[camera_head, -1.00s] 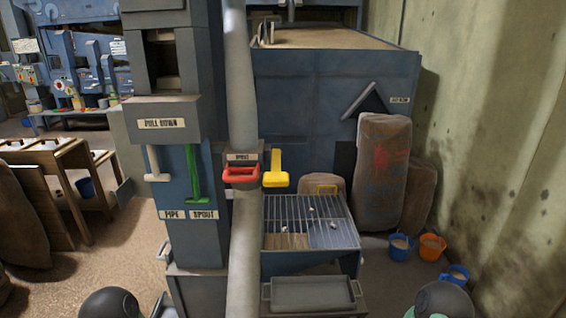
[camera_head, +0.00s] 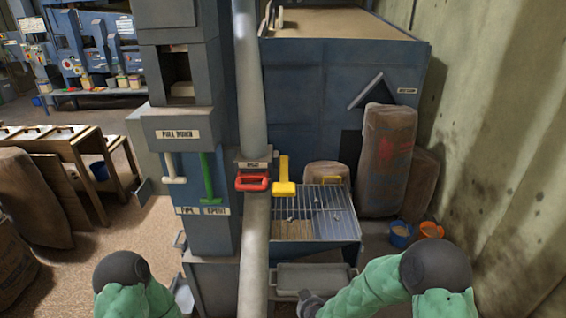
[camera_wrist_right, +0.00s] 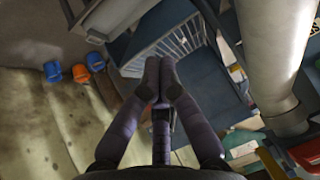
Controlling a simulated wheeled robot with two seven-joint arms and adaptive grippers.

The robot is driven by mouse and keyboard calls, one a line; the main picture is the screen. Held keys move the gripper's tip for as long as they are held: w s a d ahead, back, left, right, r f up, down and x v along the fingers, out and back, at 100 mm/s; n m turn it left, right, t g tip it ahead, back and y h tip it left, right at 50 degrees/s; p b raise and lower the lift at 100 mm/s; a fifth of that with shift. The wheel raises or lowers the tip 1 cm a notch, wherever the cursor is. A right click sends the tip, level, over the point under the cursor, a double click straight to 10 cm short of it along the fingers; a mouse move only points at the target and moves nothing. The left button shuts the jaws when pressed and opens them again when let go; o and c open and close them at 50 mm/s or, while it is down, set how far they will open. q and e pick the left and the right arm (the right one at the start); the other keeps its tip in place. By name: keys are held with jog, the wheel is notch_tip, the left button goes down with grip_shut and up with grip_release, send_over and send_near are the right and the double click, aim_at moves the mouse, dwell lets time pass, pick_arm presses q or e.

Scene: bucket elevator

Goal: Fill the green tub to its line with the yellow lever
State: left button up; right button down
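The yellow lever (camera_head: 284,178) hangs in the head view, just right of the red handle (camera_head: 252,183) and above the grated bin. No gripper touches it. My right gripper (camera_head: 309,303) is low in the head view, in front of the grey tray. In the right wrist view its two fingers (camera_wrist_right: 160,78) meet at the tips with nothing seen between them. My left arm shows at the bottom left, but its gripper is out of view. I cannot make out a green tub or its line in either view.
A grated bin (camera_head: 318,222) stands below the lever, with a grey tray (camera_head: 315,276) under it. A grey pipe (camera_head: 254,250) runs down beside them. White and green (camera_head: 210,180) levers hang left. Sacks (camera_head: 384,160), a blue bucket (camera_head: 401,236) and an orange bucket (camera_head: 431,230) stand right.

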jog(key=w+a+r+t+p, duration=0.2)
jog(key=w+r+p, duration=0.1)
jog(key=r, duration=1)
jog(key=w+a+r+t+h+p, duration=0.1)
jog(key=r+p, duration=0.4)
jog(key=r, duration=0.9)
jog(key=w+a+r+t+p, duration=0.3)
jog(key=w+a+r+p, duration=0.1)
jog(key=r, duration=0.9)
jog(key=shift+w+r+t+h, duration=0.3)
jog(key=shift+w+t+h, duration=0.1)
jog(key=shift+w, duration=0.1)
jog(key=shift+w, duration=0.1)
send_over(283, 190)
jog(key=f, duration=0.1)
jog(key=f+p, duration=0.1)
jog(key=shift+w+f, duration=0.25)
jog(key=shift+f, duration=0.05)
notch_tip(283, 190, down, 3)
jog(key=shift+s+r, duration=0.1)
jog(key=shift+r, duration=0.1)
jog(key=shift+f, duration=0.65)
